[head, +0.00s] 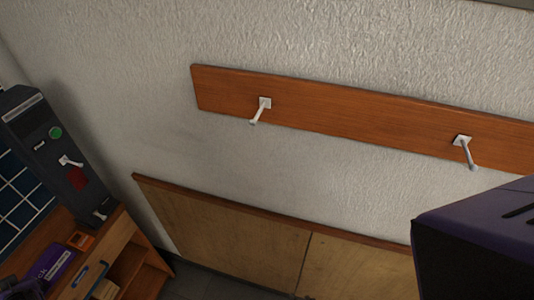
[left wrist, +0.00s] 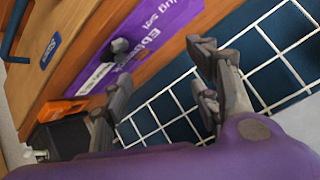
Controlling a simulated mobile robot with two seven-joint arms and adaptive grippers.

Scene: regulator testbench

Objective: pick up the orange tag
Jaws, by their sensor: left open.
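An orange piece, which looks like the orange tag (head: 80,240), lies on the wooden bench at the lower left of the head view, near the foot of a dark control box. In the left wrist view an orange piece (left wrist: 62,108) shows at the left, beyond the left finger and beside a dark block. My left gripper (left wrist: 162,48) is open, its two grey fingers spread with nothing gripped between them. The orange piece is outside the fingers. I cannot make out the left gripper clearly in the head view. My right gripper is in neither view.
A dark control box (head: 55,150) with a green button stands behind.

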